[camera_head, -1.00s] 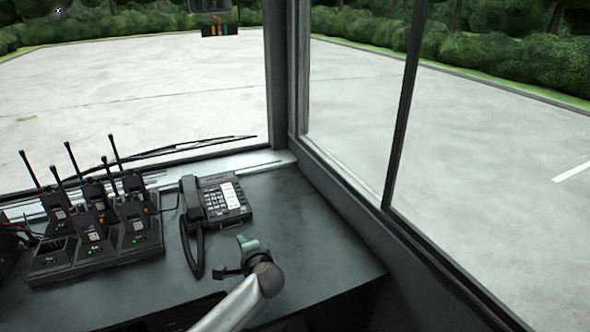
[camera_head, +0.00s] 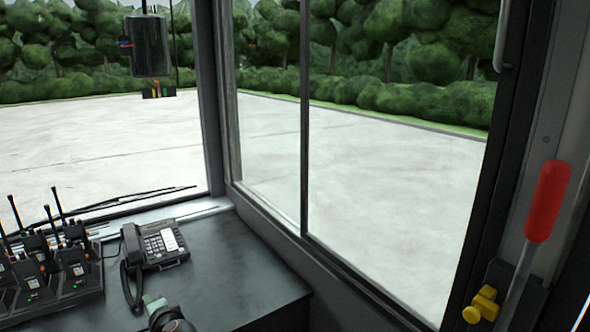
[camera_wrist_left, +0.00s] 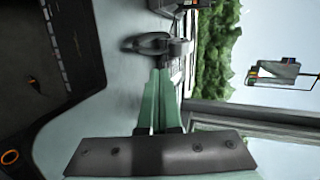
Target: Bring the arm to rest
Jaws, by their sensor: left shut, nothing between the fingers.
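My left gripper (camera_head: 153,301) shows at the bottom edge of the head view, low and left of centre, over the dark desk and just in front of the desk phone. Most of its arm is cut off by the frame. In the left wrist view the two green fingers of the left gripper (camera_wrist_left: 160,78) lie together, shut with nothing between them. My right gripper is in neither view.
A black desk phone (camera_head: 162,243) stands on the dark desk (camera_head: 228,262). Several radios in chargers (camera_head: 75,268) stand left of it. Large windows border the desk. A red-handled lever (camera_head: 547,202) and a yellow knob (camera_head: 482,305) are at the right.

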